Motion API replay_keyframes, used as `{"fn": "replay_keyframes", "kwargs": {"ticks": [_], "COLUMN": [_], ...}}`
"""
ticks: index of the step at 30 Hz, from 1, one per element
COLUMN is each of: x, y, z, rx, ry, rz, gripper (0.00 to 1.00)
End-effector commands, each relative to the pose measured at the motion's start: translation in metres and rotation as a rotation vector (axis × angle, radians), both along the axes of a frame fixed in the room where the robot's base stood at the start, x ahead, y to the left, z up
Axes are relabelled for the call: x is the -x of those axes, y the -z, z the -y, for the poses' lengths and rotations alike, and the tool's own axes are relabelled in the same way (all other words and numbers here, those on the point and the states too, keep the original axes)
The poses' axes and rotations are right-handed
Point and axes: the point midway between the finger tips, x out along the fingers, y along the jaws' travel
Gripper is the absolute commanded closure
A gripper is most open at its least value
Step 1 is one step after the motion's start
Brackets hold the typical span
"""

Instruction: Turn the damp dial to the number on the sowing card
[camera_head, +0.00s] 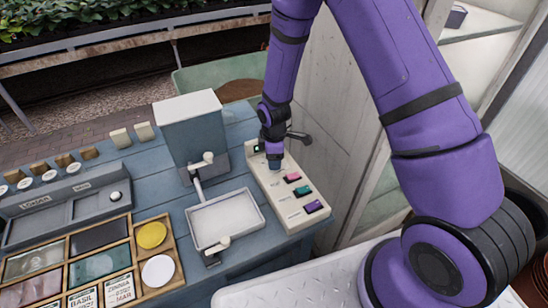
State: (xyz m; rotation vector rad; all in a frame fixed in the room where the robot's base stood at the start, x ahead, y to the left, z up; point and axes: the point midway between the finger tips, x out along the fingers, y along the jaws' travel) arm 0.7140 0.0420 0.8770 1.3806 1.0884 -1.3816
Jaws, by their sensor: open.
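My gripper (273,158) points down over the far end of a cream control panel (265,187) on the blue table. Its fingers are small in the picture and partly hidden by the wrist. A blue-grey round piece shows right under it; I cannot tell whether this is the damp dial or a fingertip. Pink (292,177), green (302,190) and purple (313,206) blocks sit along the panel, with labels too small to read. Cards reading "BASIL" (83,299) and "ZINNIA MAR" (119,289) stand in a wooden tray; no number is clearly legible.
A white tray (257,204) and a grey-white box (190,125) stand left of the panel. The wooden tray (166,215) holds yellow and white discs. A wall closes off the right.

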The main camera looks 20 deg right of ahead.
Motion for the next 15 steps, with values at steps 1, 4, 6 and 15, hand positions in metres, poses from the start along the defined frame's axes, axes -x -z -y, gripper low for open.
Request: {"fn": "replay_keyframes", "kwargs": {"ticks": [1, 4, 6, 15], "x": [-0.0001, -0.0003, -0.0003, -0.0002], "y": [0.0013, 0.002, 0.0019, 0.0017], "z": [-0.0001, 0.0001, 0.0001, 0.0001], "rx": [0.0, 0.0, 0.0, 0.0], "ry": [0.0, 0.0, 0.0, 0.001], "rz": [0.0, 0.001, 0.001, 0.001], "gripper": [0.41, 0.41, 0.41, 0.87]}}
